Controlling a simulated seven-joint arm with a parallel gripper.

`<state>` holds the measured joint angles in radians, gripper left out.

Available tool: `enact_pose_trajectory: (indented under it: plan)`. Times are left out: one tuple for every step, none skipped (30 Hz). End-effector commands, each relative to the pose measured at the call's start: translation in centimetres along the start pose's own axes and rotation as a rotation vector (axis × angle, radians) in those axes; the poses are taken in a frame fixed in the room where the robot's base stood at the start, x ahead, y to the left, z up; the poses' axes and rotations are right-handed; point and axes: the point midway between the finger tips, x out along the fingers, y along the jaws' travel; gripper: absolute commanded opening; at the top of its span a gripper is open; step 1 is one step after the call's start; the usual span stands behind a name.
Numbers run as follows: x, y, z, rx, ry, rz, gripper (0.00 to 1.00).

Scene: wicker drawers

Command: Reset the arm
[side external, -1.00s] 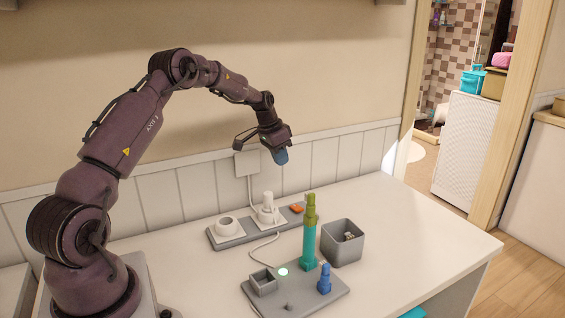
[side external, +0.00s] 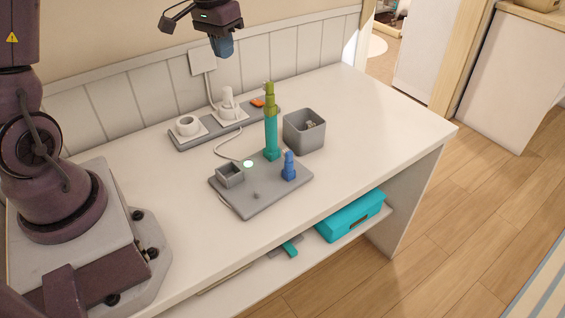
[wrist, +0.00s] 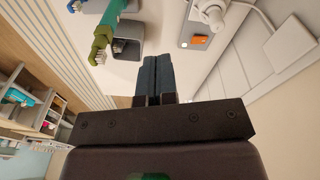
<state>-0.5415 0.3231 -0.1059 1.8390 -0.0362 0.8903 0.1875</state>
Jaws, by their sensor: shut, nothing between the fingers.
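My gripper (side external: 222,46) hangs in the air at the top of the side external view, above the back of the white table and the power strip. Its blue fingertips also show in the wrist view (wrist: 155,75), pressed together with nothing between them. My upper arm runs out of the frame at the top left, so the arm's full pose is hidden.
On the table (side external: 385,130) stand a grey board (side external: 258,196) with a teal and olive tower (side external: 271,130) and a blue piece (side external: 289,168), a grey bin (side external: 304,130) and a power strip (side external: 185,141). A teal box (side external: 350,216) sits on the shelf below.

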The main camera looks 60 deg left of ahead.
Motion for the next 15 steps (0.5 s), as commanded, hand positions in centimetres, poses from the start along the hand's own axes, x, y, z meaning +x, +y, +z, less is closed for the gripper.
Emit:
enact_pose_trajectory:
  plan:
    - [-1.6, 1.5, 1.6, 0.009, 0.015, -0.014, 0.0]
    - [-2.4, 2.2, 2.6, 0.011, 0.022, -0.02, 0.0]
    - [-3.3, 3.2, 3.9, 0.016, 0.033, -0.028, 0.0]
    - [-4.0, 3.9, 4.9, 0.018, 0.042, -0.033, 0.0]
    - [-4.6, 4.5, 5.9, 0.024, 0.052, -0.037, 0.0]
    - [-5.3, 5.3, 7.3, 0.03, 0.066, -0.041, 0.0]
    - [-5.8, 5.8, 8.3, 0.037, 0.078, -0.043, 0.0]
    - [-6.3, 6.3, 9.3, 0.043, 0.09, -0.044, 0.0]
    - [-6.8, 7.0, 10.7, 0.054, 0.108, -0.044, 0.0]
    - [-7.2, 7.5, 11.7, 0.064, 0.123, -0.043, 0.0]
    - [-7.5, 7.9, 12.7, 0.074, 0.138, -0.041, 0.0]
    - [-7.9, 8.4, 14.0, 0.09, 0.159, -0.038, 0.0]
    - [-8.2, 8.7, 14.9, 0.103, 0.176, -0.034, 0.0]
    - [-8.4, 9.1, 15.7, 0.118, 0.193, -0.029, 0.0]
    - [-8.7, 9.5, 16.7, 0.14, 0.217, -0.023, 0.0]
